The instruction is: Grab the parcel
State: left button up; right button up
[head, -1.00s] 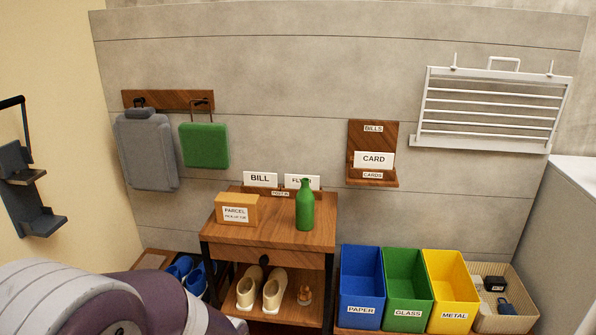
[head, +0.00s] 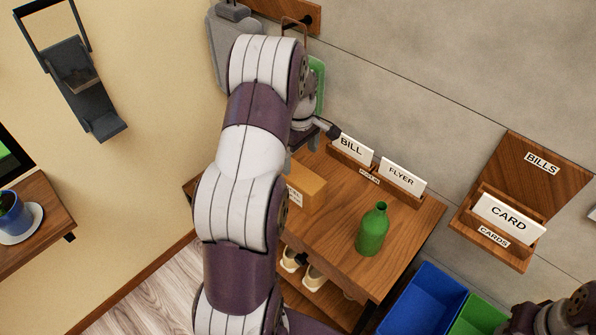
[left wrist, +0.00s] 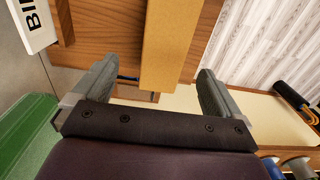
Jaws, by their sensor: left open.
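The parcel (head: 304,188) is an orange-brown box on the wooden console table (head: 335,220), partly hidden behind my left arm in the head view. My left gripper (head: 318,128) is above and behind the parcel, near the wall side of the table. In the left wrist view my left gripper (left wrist: 158,66) is open, its two grey fingers apart. The parcel (left wrist: 172,45) shows beyond and between the fingertips there, with nothing gripped. My right gripper is not clearly seen; only dark arm parts show at the lower right of the head view.
A green bottle (head: 373,230) stands right of the parcel. A letter holder with BILL (head: 351,147) and FLYER (head: 402,177) cards lines the table's back. A green hanging bag (head: 318,85) is close to the gripper. Blue (head: 425,300) and green bins stand at lower right.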

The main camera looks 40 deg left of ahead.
aim_at(299, 174)
pick_arm(q)
jog(key=f, duration=0.1)
jog(key=s+f, duration=0.1)
jog(key=f, duration=0.1)
jog(key=shift+s+d+f+p, duration=0.1)
jog(key=shift+s+f+p, duration=0.05)
jog(key=shift+s+p, duration=0.25)
jog(key=f, duration=0.2)
jog(key=w+f+p, duration=0.1)
jog(key=shift+w+d+f, duration=0.15)
jog(key=shift+f, duration=0.25)
jog(key=f+p, duration=0.1)
jog(key=f, duration=0.2)
jog(key=shift+a+f+p, duration=0.1)
jog(key=shift+a+p, duration=0.1)
jog(key=shift+p, duration=0.1)
jog(key=shift+s+f, duration=0.25)
jog(key=shift+f, duration=0.25)
jog(key=shift+w+d, duration=0.1)
jog(key=shift+w, duration=0.05)
jog(key=shift+c, duration=0.9)
jog(key=c, duration=1.1)
pick_arm(e)
jog(key=r, duration=0.2)
jog(key=s+r, duration=0.1)
jog(key=r, duration=0.1)
jog(key=shift+d, duration=0.15)
